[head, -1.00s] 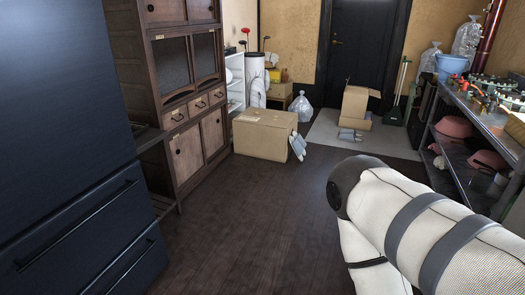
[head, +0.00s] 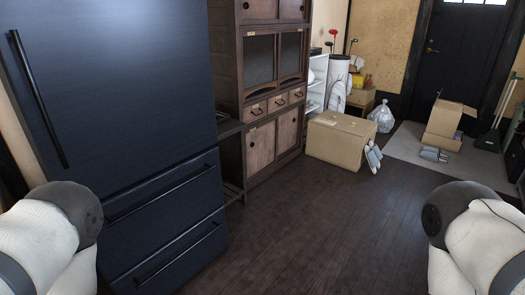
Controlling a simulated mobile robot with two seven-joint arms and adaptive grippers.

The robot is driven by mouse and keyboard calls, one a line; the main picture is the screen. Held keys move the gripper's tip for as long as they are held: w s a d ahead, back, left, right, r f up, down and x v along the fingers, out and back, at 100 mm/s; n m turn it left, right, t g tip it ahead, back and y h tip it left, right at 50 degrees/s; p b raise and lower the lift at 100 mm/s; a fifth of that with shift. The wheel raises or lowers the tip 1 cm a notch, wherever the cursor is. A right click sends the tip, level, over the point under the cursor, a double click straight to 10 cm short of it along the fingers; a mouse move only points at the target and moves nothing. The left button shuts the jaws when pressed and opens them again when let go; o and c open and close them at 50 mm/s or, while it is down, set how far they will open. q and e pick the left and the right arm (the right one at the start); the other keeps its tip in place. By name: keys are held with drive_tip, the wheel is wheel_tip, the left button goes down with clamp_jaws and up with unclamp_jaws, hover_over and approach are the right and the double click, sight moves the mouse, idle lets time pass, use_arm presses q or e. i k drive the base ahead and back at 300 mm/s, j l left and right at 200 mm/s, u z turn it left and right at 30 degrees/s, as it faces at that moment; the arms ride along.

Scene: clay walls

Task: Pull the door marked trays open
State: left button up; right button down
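A tall wooden cabinet (head: 227,75) stands beyond the dark blue fridge. It has two dark mesh-like panels in the middle, a row of small drawers (head: 277,102) and two lower doors, the left lower door (head: 261,149) and the right lower door (head: 288,130). All its doors look shut. The fridge (head: 120,95) has a tall upper door with a long vertical handle (head: 38,98) and two lower drawers, all shut. I cannot read the word trays on any door. My two arms show at the lower corners, but no gripper fingers are in view.
A cardboard box (head: 338,140) sits on the floor beside the cabinet. An open box (head: 446,122) stands on a grey mat before the dark entrance door (head: 453,60). A clear bag (head: 381,117) lies near the wall. The wooden floor (head: 320,225) in the middle is clear.

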sight(261, 142)
drive_tip(key=i+l+z, duration=0.35)
drive_tip(key=i, duration=0.2)
drive_tip(key=i+l+z, duration=0.1)
drive_tip(key=i+z, duration=0.25)
drive_tip(key=i, duration=0.2)
drive_tip(key=i+l+u, duration=0.15)
drive_tip(key=i, duration=0.4)
drive_tip(key=i+l+u, duration=0.15)
drive_tip(key=i, duration=0.4)
drive_tip(key=i+l+u, duration=0.15)
drive_tip(key=i+l, duration=0.15)
drive_tip(key=i, duration=0.2)
drive_tip(key=i+l+u, duration=0.15)
drive_tip(key=i+l, duration=0.15)
drive_tip(key=i, duration=0.2)
drive_tip(key=i+l+u, duration=0.1)
drive_tip(key=i+u, duration=0.15)
drive_tip(key=i, duration=0.15)
drive_tip(key=i+l+u, duration=0.35)
drive_tip(key=i+u, duration=0.15)
drive_tip(key=i, duration=0.2)
